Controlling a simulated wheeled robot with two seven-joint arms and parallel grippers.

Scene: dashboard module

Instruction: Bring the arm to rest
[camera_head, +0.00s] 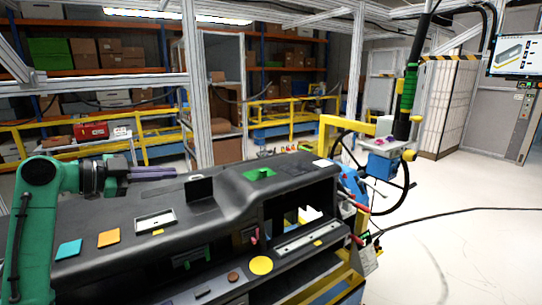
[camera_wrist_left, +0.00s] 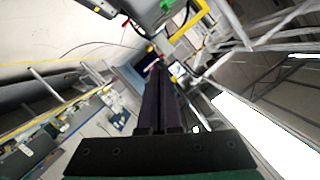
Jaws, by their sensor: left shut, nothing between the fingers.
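My green left arm comes in from the left in the head view and bends at its elbow over the left end of the dashboard (camera_head: 130,225). My left gripper (camera_head: 174,173) points to the right, level, above the far left part of the dashboard. Its two long dark fingers lie together, shut with nothing between them. In the left wrist view the fingers (camera_wrist_left: 160,75) also show closed side by side, with the frames and floor beyond. My right arm and gripper do not show.
The dashboard carries an orange square (camera_head: 108,238), a blue square (camera_head: 69,249), a green square (camera_head: 259,173) and a yellow disc (camera_head: 261,265). A steering wheel (camera_head: 405,188) stands at its right end. Shelves with boxes (camera_head: 85,50) line the back. The floor at right is mostly clear.

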